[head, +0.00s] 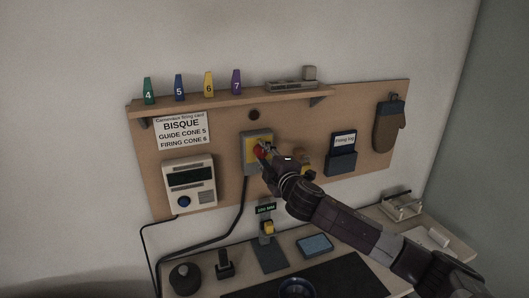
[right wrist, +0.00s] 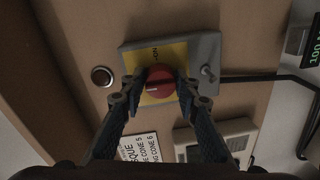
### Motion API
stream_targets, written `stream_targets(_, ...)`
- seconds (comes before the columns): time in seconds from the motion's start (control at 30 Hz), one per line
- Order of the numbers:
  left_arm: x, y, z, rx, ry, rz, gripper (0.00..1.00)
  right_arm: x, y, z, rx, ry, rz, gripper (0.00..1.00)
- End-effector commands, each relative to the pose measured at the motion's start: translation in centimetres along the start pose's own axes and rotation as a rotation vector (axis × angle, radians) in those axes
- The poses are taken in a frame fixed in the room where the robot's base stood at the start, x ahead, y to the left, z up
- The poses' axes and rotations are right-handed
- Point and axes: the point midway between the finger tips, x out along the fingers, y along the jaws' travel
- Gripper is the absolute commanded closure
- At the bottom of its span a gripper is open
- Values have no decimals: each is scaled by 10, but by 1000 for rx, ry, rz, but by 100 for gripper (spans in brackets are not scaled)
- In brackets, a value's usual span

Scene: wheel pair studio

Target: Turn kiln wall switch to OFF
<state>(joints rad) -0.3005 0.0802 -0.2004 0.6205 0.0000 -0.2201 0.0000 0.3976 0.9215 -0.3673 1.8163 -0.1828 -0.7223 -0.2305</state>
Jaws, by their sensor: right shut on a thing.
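The kiln wall switch is a grey box (head: 248,169) with a yellow plate and a red knob (head: 259,152), mounted on the brown wall board. In the right wrist view the red knob (right wrist: 160,80) sits on the yellow plate (right wrist: 174,52), with the letters ON readable beside it. My right gripper (head: 266,152) reaches the switch, and its two fingers (right wrist: 160,98) are on either side of the knob, shut on it. The knob's pale mark is partly visible, but its exact setting is hard to tell. My left gripper is not in view.
A white controller (head: 189,185) hangs left of the switch, under a firing card (head: 181,130). A shelf (head: 225,100) with numbered cones is above. A log holder (head: 342,160) and a mitt (head: 388,130) hang to the right. A black cable runs down from the switch.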

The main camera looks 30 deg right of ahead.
Motion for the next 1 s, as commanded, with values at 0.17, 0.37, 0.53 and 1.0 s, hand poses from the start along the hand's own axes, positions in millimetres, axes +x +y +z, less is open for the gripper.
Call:
stream_targets(0.17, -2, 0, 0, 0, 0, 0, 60, 0, 0, 0, -23, -1, 0, 95)
stream_targets(0.37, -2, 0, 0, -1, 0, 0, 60, 0, 0, 0, -27, -2, 0, 95)
stream_targets(0.53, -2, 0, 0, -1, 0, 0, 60, 0, -1, 0, -27, -2, 0, 95)
stream_targets(1.0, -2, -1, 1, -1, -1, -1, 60, -1, 0, 0, -25, -2, 0, 53)
